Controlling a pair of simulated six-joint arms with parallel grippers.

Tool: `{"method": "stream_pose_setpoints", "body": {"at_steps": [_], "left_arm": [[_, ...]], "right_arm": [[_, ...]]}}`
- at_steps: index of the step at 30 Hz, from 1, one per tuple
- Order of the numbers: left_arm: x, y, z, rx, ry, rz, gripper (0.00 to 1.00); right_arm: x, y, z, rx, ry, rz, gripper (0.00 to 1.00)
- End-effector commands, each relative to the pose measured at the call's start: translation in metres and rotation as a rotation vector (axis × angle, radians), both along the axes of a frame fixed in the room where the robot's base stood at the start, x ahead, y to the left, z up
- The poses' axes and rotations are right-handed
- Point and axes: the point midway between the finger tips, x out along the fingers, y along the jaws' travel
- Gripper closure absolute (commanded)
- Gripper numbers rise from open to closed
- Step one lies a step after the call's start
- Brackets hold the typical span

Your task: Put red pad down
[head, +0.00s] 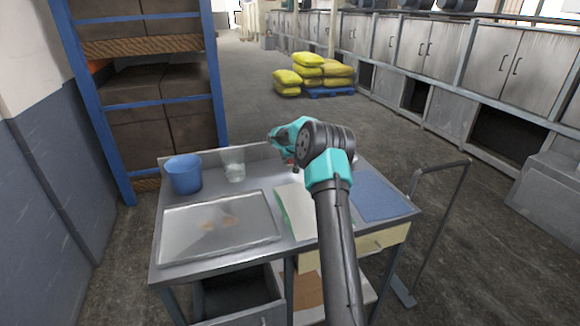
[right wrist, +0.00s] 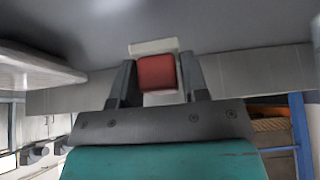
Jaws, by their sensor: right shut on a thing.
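My right gripper (right wrist: 158,66) is shut on the red pad (right wrist: 157,74), which sits between its two dark fingers in the right wrist view. A pale strip (right wrist: 152,46) shows just beyond the pad. In the head view the right gripper (head: 284,145) is over the back part of the metal table (head: 255,255), largely hidden by its own wrist. Only a small bit of red shows under it there, and I cannot tell whether the pad touches the table. My left gripper is not in view.
A blue cup (head: 184,174) and a clear glass (head: 234,164) stand at the table's back left. A metal tray (head: 218,228) lies in front of them. A green-white sheet (head: 296,210) and a blue mat (head: 378,194) lie to the right.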

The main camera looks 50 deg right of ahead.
Motion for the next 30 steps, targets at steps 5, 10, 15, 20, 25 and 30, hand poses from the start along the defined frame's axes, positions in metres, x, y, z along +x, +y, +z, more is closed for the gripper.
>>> {"method": "stream_pose_setpoints", "body": {"at_steps": [5,10,15,20,25,30], "left_arm": [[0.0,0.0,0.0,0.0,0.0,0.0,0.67],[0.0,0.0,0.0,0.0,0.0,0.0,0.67],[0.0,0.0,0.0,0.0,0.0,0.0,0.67],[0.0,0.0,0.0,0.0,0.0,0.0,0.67],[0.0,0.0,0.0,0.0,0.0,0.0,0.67],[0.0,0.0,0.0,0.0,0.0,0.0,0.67]], "right_arm": [[0.0,0.0,0.0,0.0,0.0,0.0,0.97],[0.002,-0.003,-0.001,0.0,0.0,0.0,0.97],[0.002,-0.003,-0.024,0.002,0.002,0.001,0.97],[0.003,-0.004,-0.035,-0.001,-0.001,0.0,0.97],[0.003,-0.004,-0.035,-0.001,-0.002,0.0,0.97],[0.003,-0.004,-0.037,-0.001,-0.001,0.0,0.97]]}}
